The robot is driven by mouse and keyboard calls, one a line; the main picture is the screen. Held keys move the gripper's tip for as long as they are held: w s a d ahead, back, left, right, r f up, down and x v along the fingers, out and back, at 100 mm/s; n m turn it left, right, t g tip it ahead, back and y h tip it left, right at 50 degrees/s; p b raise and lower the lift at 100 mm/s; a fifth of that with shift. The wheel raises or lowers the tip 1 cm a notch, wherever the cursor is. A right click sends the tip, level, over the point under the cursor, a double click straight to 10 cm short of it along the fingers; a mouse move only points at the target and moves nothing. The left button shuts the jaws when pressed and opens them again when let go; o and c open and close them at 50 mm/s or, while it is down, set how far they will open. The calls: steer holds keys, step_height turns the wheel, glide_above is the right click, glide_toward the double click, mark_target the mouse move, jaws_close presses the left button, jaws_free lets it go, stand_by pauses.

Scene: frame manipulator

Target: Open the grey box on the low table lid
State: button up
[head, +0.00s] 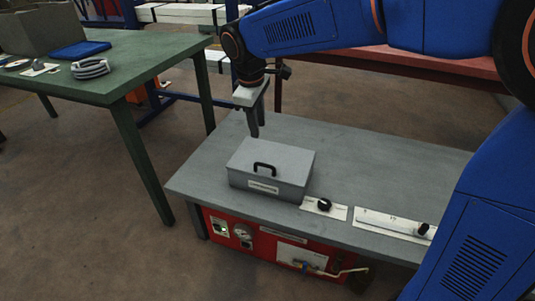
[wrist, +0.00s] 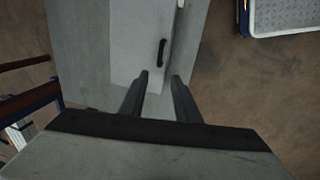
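The grey box (head: 271,171) sits on the low grey table (head: 350,160) with its lid closed. A black handle (head: 264,167) and a white label show at its front. In the wrist view the box lid (wrist: 140,45) fills the upper middle, with the black handle (wrist: 162,52) beyond the fingertips. My gripper (head: 254,130) hangs above the back edge of the box, pointing down, apart from the handle. In the wrist view my gripper (wrist: 160,76) has its two fingers spread, with nothing between them.
A black knob (head: 324,204) on a white plate and a slider panel (head: 392,223) lie right of the box. A red unit (head: 270,245) is under the front edge. A green table (head: 130,60) stands at left. The table's right part is mostly clear.

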mark_target(262, 165)
steer(key=w+f, duration=0.1)
steer(key=f, duration=0.4)
steer(key=w+f, duration=0.1)
steer(key=f, duration=0.5)
steer(key=w+d+f, duration=0.1)
steer(key=f, duration=0.5)
steer(key=shift+w, duration=0.1)
steer(key=shift+c, duration=0.6)
jaws_close()
